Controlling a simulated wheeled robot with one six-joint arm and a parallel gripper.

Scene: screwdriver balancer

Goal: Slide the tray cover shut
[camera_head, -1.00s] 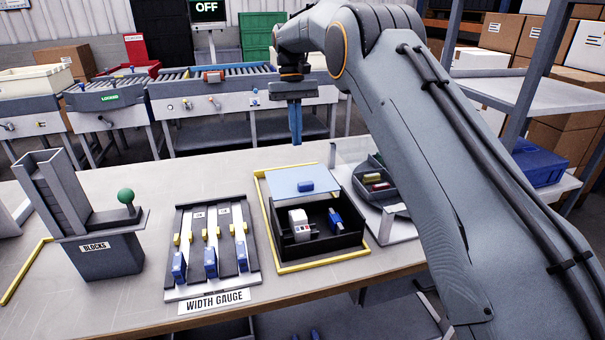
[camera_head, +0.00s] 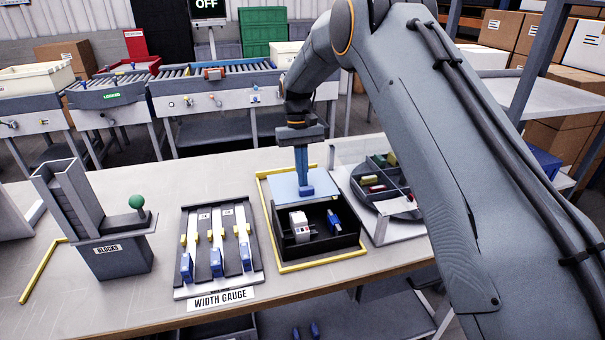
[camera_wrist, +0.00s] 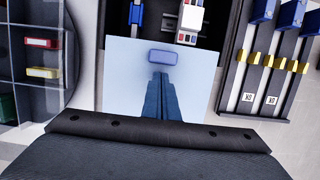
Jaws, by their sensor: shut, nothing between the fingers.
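The tray (camera_head: 287,247) is a black open box within a yellow frame on the bench. Its pale blue cover (camera_head: 284,187) lies over the far part, leaving the near part open. A white block (camera_head: 299,224) and a blue piece (camera_head: 334,222) show inside. A small blue handle (camera_head: 306,191) stands on the cover and also shows in the wrist view (camera_wrist: 163,56). My gripper (camera_head: 302,180) is shut and empty, pointing down just behind the handle. In the wrist view its fingertips (camera_wrist: 159,76) are close to the handle; I cannot tell whether they touch.
A width gauge (camera_head: 218,245) with blue pieces stands left of the tray. A blocks dispenser (camera_head: 110,255) with a green knob is farther left. A round sectioned bin (camera_head: 385,190) stands close on the right. Bench is clear behind the gauge.

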